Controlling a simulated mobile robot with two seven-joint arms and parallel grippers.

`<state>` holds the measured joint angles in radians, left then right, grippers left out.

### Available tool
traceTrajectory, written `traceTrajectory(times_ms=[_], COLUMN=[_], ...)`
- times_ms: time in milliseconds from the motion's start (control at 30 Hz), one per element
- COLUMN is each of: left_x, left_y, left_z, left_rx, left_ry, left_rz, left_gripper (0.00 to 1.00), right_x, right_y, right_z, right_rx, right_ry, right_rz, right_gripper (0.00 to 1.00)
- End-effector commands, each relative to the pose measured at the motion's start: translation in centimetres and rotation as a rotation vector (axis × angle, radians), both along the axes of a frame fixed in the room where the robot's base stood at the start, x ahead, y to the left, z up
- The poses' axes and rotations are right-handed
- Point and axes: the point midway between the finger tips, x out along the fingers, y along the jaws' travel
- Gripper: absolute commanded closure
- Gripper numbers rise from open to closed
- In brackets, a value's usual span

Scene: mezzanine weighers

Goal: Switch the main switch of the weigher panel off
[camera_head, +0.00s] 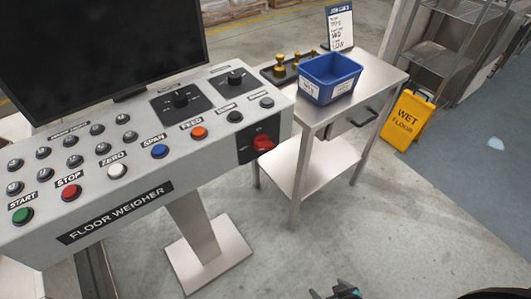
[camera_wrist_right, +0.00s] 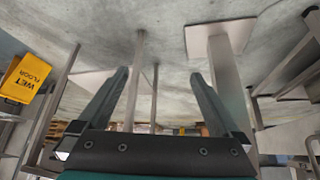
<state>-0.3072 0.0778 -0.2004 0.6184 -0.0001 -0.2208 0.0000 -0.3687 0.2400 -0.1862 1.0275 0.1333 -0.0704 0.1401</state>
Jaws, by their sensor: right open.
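The weigher panel (camera_head: 150,170) is a grey sloped console marked FLOOR WEIGHER, at the left of the head view. Its main switch (camera_head: 264,143) is a red rotary knob on a black plate at the panel's right end. The small lettering beside the knob is too small to read. My right gripper (camera_wrist_right: 160,76) shows in the right wrist view with its two fingers apart and nothing between them. In the head view only a small part of it shows at the bottom edge, well below and apart from the panel. My left gripper is not in view.
A steel table (camera_head: 371,80) right of the panel carries a blue bin (camera_head: 330,82), brass weights (camera_head: 280,62) and a sign (camera_head: 340,25). A yellow wet floor sign (camera_head: 405,118) stands further right. The panel's pedestal (camera_head: 195,225) stands on the floor. Floor in front is clear.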

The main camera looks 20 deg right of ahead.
Motion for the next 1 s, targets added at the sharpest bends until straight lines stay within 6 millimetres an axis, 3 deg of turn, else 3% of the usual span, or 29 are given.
traceTrajectory(times_ms=[33,200,400,600,700,800,1000], left_x=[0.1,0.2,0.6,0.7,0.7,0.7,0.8], left_y=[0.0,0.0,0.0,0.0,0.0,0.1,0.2], left_z=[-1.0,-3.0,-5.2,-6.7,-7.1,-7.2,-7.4], left_rx=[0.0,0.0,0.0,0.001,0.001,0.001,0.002], left_ry=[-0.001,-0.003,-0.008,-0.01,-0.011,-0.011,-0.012], left_rz=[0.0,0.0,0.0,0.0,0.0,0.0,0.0], left_gripper=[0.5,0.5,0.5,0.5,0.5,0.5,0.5], right_x=[2.4,9.5,15.1,16.8,16.9,16.9,18.1], right_y=[-0.7,-1.2,0.4,3.1,4.0,4.5,4.9], right_z=[1.1,7.5,17.0,25.4,27.9,29.2,29.5], right_rx=[0.018,0.128,0.311,0.501,0.563,0.593,0.601], right_ry=[-0.081,-0.347,-0.63,-0.818,-0.864,-0.887,-0.894], right_rz=[-0.012,-0.041,-0.023,0.024,0.04,0.05,0.052], right_gripper=[0.0,0.0,0.0,0.0,0.0,0.0,0.0])
